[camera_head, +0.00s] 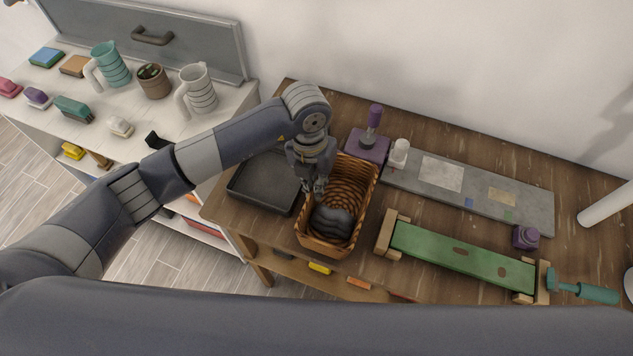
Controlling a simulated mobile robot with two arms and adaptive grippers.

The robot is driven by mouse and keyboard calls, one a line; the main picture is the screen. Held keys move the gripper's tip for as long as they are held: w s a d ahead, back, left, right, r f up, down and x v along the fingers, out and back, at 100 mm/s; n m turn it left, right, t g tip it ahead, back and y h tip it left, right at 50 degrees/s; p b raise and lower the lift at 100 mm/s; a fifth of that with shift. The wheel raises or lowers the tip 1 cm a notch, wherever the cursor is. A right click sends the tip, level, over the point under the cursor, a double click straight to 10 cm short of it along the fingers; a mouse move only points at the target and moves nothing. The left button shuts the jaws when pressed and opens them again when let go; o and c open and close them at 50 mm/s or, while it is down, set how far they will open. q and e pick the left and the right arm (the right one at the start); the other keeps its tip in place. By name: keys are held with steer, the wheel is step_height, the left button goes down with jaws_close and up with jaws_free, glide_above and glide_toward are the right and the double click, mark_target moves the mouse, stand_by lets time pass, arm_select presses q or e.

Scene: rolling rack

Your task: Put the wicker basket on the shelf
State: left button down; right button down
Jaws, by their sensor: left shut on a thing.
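The wicker basket (367,196) stands upright on the brown wooden table, near its left part. A dark grey rounded thing (332,221) lies inside it. My left gripper (314,190) points down at the basket's left rim and is shut on it; the fingertips are small and partly hidden against the wicker. A lower wooden shelf (291,275) shows under the table's front edge, with small coloured things on it. The white rack (137,145) on the left also has lower shelf levels. My right gripper is out of view.
A dark tray (262,186) sits close to the left of the basket. A green board in a wooden frame (460,256) and a grey slab (470,189) lie to the right. Mugs, including a teal mug (110,64), and several small brushes stand on the rack top.

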arm_select(q)
steer(key=shift+f, duration=0.45)
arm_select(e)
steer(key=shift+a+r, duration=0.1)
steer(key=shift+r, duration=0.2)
arm_select(q)
steer(key=shift+f, duration=0.1)
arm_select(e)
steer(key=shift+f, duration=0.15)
arm_select(q)
steer(key=c, duration=1.8)
jaws_free()
steer(key=shift+o, duration=0.2)
